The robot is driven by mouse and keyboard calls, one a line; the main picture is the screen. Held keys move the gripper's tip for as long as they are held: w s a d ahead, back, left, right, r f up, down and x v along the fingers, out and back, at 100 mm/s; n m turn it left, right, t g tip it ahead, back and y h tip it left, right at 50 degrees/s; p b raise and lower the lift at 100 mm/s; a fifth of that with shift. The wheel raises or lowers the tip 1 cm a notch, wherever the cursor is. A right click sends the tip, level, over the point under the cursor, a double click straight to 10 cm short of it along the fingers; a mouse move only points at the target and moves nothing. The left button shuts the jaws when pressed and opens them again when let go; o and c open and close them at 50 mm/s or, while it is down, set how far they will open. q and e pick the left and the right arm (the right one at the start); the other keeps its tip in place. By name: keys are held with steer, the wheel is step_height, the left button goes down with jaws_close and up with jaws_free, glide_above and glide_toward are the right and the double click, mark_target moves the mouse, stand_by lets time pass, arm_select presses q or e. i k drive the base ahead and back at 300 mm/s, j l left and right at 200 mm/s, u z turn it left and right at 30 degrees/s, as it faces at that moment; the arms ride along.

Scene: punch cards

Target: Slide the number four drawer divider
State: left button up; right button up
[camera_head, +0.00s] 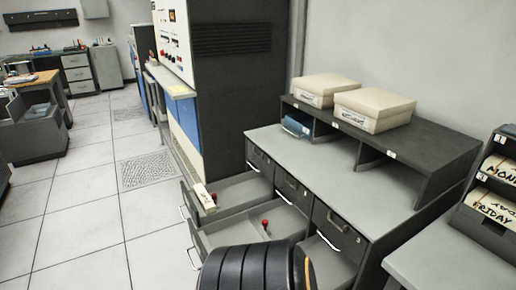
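A grey desk-height cabinet (300,155) has dark drawer fronts, and several drawers stand pulled out. An upper open drawer (243,189) at the left holds a cream piece (204,198) near its front end, with a small red knob (214,196) beside it. A lower open drawer (235,237) has a red knob (265,224) on a short stem, which may belong to a divider. Another open drawer (332,264) at the lower right is partly hidden. I cannot read a number four on any drawer. Neither gripper is in view.
A dark shelf unit (430,150) on the cabinet bears two cream boxes (326,88) (374,108) and holds a blue item (296,126). A day-labelled card rack (490,195) stands right. A black ribbed shape covers the bottom middle. Tiled floor at left is clear.

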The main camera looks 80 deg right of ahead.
mark_target(214, 196)
steer(key=z, duration=2.35)
steer(key=i+j+z, duration=0.1)
steer(key=i+j, duration=0.15)
steer(key=j, duration=0.15)
steer(key=i+j+z, duration=0.1)
steer(key=i+j, duration=0.15)
steer(key=j, duration=0.15)
steer(key=i+j+z, duration=0.1)
steer(key=j, duration=0.3)
steer(key=i, duration=0.1)
